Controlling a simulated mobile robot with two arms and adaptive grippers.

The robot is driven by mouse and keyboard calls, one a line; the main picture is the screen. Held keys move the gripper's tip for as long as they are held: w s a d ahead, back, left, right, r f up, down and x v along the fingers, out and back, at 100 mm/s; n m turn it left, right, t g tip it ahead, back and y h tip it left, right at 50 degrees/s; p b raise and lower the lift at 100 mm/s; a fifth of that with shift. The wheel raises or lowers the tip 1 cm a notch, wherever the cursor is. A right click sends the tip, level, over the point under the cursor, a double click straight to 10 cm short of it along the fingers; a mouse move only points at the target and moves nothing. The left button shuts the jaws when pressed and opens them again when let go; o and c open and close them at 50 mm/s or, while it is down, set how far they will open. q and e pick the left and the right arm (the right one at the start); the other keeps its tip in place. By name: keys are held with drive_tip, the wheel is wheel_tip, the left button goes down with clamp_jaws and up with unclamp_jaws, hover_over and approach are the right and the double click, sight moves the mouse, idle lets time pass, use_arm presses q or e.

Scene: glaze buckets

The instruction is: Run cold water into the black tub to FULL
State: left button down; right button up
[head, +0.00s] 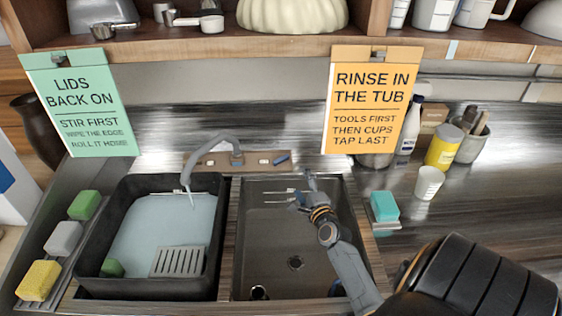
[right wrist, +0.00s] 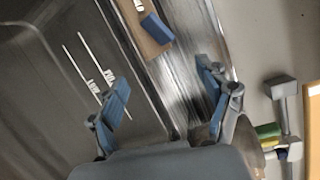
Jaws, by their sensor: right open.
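The black tub (head: 93,262) stands in the left sink bay and holds pale blue water (head: 160,228). The grey spout (head: 187,170) hangs over the tub. A short pale streak shows under its tip; I cannot tell if water is running. On the tap ledge (head: 222,160) is a blue handle (head: 282,157), also in the right wrist view (right wrist: 158,28). My right gripper (head: 309,190) is open and empty over the back of the right basin, apart from the handle. In the right wrist view its fingers (right wrist: 163,92) are spread. My left gripper is not in view.
Sponges (head: 64,238) line the left side. A white cup (head: 429,183) stands right.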

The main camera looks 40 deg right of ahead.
sight(282, 161)
drive_tip(key=w+n+b, duration=0.1)
drive_tip(key=w+n, duration=0.2)
drive_tip(key=n, duration=0.5)
drive_tip(key=w+d+n+t+b, duration=0.1)
drive_tip(key=w+n+b, duration=0.1)
drive_tip(key=n, duration=0.6)
drive_tip(key=w+d+n+y+b, duration=0.1)
drive_tip(key=w+n, duration=0.3)
drive_tip(key=n, duration=0.4)
drive_tip(key=shift+w+f+b, duration=0.1)
drive_tip(key=shift+w+b, duration=0.1)
drive_tip(key=shift+b, duration=0.3)
drive_tip(key=shift+w+d+r, duration=0.1)
drive_tip(key=shift+w+r, duration=0.1)
drive_tip(key=shift+w, duration=0.3)
